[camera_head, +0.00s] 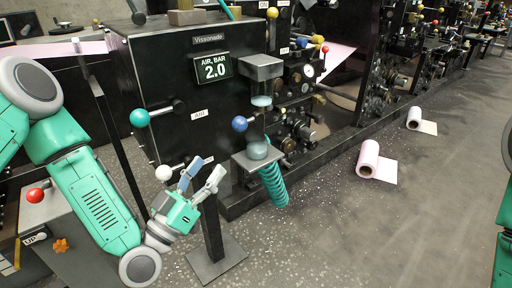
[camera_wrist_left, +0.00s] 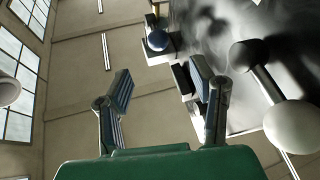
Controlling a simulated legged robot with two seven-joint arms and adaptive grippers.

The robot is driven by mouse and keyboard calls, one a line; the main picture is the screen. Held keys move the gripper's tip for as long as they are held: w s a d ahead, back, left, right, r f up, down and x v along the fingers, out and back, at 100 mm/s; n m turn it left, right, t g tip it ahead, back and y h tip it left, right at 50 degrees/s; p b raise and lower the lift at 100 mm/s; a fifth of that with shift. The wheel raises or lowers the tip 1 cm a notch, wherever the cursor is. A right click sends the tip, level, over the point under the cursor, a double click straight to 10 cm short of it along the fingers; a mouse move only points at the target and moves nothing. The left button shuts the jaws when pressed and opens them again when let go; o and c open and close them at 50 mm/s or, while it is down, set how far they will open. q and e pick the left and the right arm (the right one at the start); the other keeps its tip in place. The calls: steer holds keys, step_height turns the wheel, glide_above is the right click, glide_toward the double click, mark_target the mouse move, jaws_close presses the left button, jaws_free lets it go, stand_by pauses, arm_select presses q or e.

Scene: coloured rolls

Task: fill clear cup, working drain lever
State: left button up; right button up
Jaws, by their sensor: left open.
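A clear cup (camera_head: 257,150) stands upright on a small grey shelf (camera_head: 262,162) on the front of the black machine. Above it hangs a grey dispenser (camera_head: 262,68) with a clear lower part. A blue ball knob (camera_head: 239,124), seemingly the drain lever's, sits just left of the dispenser's lower end; a blue ball also shows in the left wrist view (camera_wrist_left: 157,40). I cannot tell whether the cup holds liquid. My left gripper (camera_head: 203,174) is open and empty, below and left of the cup, apart from it. My right gripper is out of view.
A white ball knob (camera_head: 163,172) is close left of my left gripper. A teal knob (camera_head: 140,118) sits above it. A black post base (camera_head: 216,262) stands on the floor. Paper rolls (camera_head: 369,161) lie on open floor at right.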

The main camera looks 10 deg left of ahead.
mark_target(234, 127)
arm_select(q)
step_height(234, 127, up, 6)
steer(key=s+a+m+g+p, duration=0.1)
steer(key=s+a+g+p, duration=0.1)
steer(key=g+p, duration=0.45)
steer(key=shift+t, duration=0.45)
steer(key=b+x, duration=0.2)
steer(key=x, duration=1.2)
steer(key=shift+f, duration=0.1)
